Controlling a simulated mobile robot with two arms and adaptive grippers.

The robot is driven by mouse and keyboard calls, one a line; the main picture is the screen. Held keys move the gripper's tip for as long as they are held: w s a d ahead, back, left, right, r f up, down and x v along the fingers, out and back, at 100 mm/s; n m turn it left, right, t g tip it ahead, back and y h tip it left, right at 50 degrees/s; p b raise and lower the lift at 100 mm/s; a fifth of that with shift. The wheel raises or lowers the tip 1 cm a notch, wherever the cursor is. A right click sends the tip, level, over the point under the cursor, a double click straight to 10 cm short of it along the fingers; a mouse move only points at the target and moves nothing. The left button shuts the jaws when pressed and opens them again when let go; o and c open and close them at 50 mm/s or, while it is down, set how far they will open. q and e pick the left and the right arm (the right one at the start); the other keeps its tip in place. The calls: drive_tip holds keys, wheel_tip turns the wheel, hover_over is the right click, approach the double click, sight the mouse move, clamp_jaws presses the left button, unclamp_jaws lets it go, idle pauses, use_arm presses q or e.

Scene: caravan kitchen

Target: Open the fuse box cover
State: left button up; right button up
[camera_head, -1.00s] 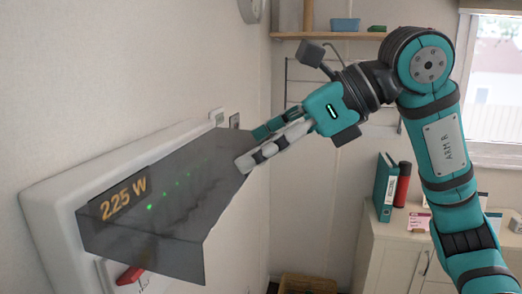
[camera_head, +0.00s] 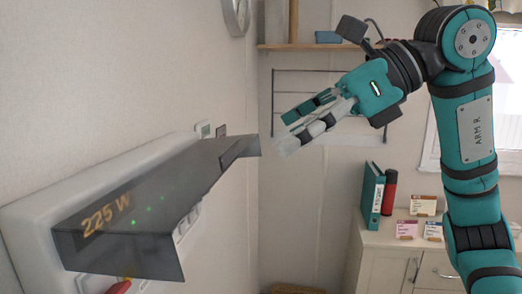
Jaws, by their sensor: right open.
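The fuse box (camera_head: 25,225) is a white unit on the left wall. Its dark see-through cover (camera_head: 130,215) stands out from the box, tilted up, with "225 W" and green lights showing through it. A tab (camera_head: 240,150) sticks out at the cover's right end. A red switch (camera_head: 118,287) shows below the cover. My right gripper (camera_head: 282,142) is open and empty, just right of the tab, with a small gap seen between them. My left gripper is not in view.
A cabinet (camera_head: 385,262) at the right holds a green binder (camera_head: 373,195), a red cylinder (camera_head: 389,190) and small cards. A wire rack (camera_head: 310,75) and a shelf (camera_head: 310,46) are on the back wall. A clock (camera_head: 237,15) hangs above.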

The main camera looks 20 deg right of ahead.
drive_tip(key=shift+v, duration=2.25)
